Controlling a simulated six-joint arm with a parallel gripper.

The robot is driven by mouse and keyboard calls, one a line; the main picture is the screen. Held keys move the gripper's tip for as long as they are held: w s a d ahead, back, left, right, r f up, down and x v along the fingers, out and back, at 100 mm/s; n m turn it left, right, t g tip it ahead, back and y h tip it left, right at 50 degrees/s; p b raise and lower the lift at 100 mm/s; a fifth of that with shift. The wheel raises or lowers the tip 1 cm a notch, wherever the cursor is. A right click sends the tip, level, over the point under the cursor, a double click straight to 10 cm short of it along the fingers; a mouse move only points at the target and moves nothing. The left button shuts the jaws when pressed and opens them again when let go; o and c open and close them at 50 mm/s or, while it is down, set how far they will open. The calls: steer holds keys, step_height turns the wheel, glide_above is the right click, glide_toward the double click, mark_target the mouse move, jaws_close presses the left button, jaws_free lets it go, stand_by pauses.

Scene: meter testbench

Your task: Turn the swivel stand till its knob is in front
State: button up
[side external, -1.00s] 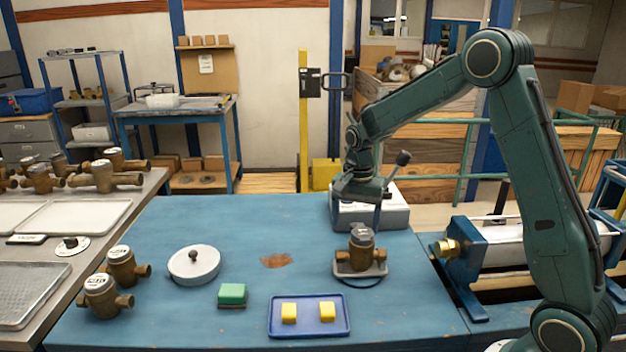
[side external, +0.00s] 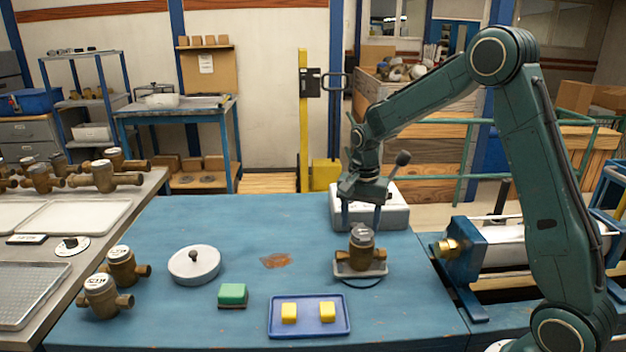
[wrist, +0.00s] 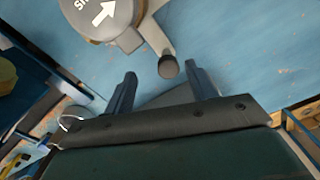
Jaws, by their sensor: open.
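The swivel stand (side external: 374,272) is a grey plate on the blue bench, carrying a brass meter (side external: 361,250) with a grey lid. In the side view its knob cannot be made out. In the wrist view the stand's dark round knob (wrist: 168,67) sits on a grey arm beside the meter (wrist: 98,18), whose lid bears a white arrow. My gripper (side external: 361,224) is open, pointing down behind the meter in the side view. In the wrist view, its fingertips (wrist: 160,74) lie either side of the knob, with gaps; whether they reach its height is unclear.
A grey box (side external: 396,214) stands close behind my gripper. A blue tray with yellow blocks (side external: 340,332), a green block (side external: 232,293) and a white knobbed disc (side external: 190,277) lie in front and left. A clamp fixture (side external: 470,262) is at right.

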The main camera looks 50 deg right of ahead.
steer(key=shift+s+d, duration=0.3)
steer(key=shift+s, duration=0.1)
steer(key=shift+s+d, duration=0.2)
steer(key=shift+s, duration=0.15)
steer(key=shift+s+d, duration=0.1)
steer(key=shift+s, duration=0.15)
stand_by(0.3)
steer(key=shift+s+d, duration=0.1)
steer(key=shift+s, duration=0.3)
steer(key=shift+s+d, duration=0.1)
steer(key=shift+s, duration=0.1)
steer(key=shift+s+d, duration=0.1)
steer(key=shift+s, duration=0.45)
stand_by(0.3)
